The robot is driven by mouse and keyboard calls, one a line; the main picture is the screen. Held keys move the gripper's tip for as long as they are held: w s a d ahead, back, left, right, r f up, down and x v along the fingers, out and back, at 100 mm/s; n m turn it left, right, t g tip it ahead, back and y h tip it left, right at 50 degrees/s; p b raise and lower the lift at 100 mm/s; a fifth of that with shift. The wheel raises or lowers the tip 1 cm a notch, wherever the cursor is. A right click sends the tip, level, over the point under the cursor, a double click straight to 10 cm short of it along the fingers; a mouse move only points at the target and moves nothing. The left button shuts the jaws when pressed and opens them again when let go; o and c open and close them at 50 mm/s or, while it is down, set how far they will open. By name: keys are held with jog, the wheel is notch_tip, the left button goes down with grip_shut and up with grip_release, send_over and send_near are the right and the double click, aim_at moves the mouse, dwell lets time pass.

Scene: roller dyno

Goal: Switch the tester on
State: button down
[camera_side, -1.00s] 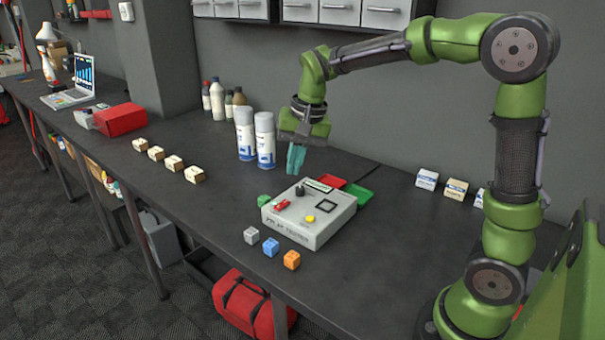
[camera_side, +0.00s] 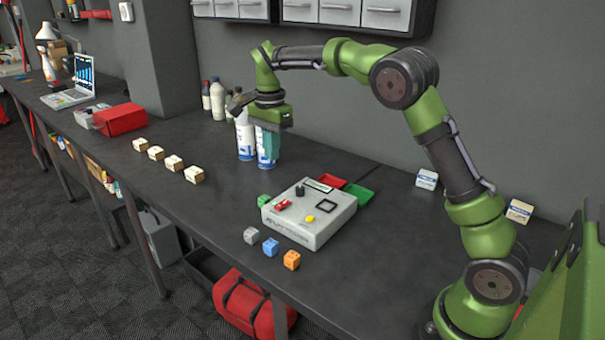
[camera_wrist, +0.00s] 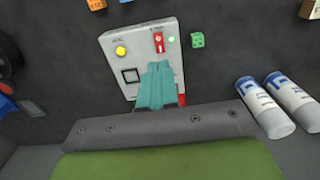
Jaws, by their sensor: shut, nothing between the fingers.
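The tester (camera_side: 318,232) is a grey box on the dark bench. A red switch (camera_side: 282,205), a black knob (camera_side: 300,190), a yellow button (camera_side: 310,219) and a dark square frame are on its top. In the wrist view the tester (camera_wrist: 113,47) lies beyond my fingers, with the red switch (camera_wrist: 158,42) just past the tips and a small green dot (camera_wrist: 171,39) beside it. My gripper (camera_side: 267,163), with teal fingers, is shut and empty. It hangs above and behind the tester's left side, apart from it. The fingers hide part of the tester's top in the wrist view (camera_wrist: 158,66).
Two spray cans (camera_side: 245,138) stand behind my gripper. A green cube (camera_side: 264,201) sits at the tester's left; grey, blue and orange cubes (camera_side: 271,247) lie in front. Red and green trays (camera_side: 358,194) are behind it. Several pale blocks (camera_side: 173,163) lie further left.

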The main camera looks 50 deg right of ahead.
aim_at(275, 207)
notch_tip(275, 207, down, 14)
dwell(0.6)
jog(key=shift+a+f, duration=0.1)
jog(key=shift+f, duration=0.15)
jog(key=shift+r, duration=0.2)
jog(key=shift+r, duration=0.65)
notch_tip(275, 207, up, 14)
jog(key=a, duration=0.2)
jog(key=shift+a, duration=0.35)
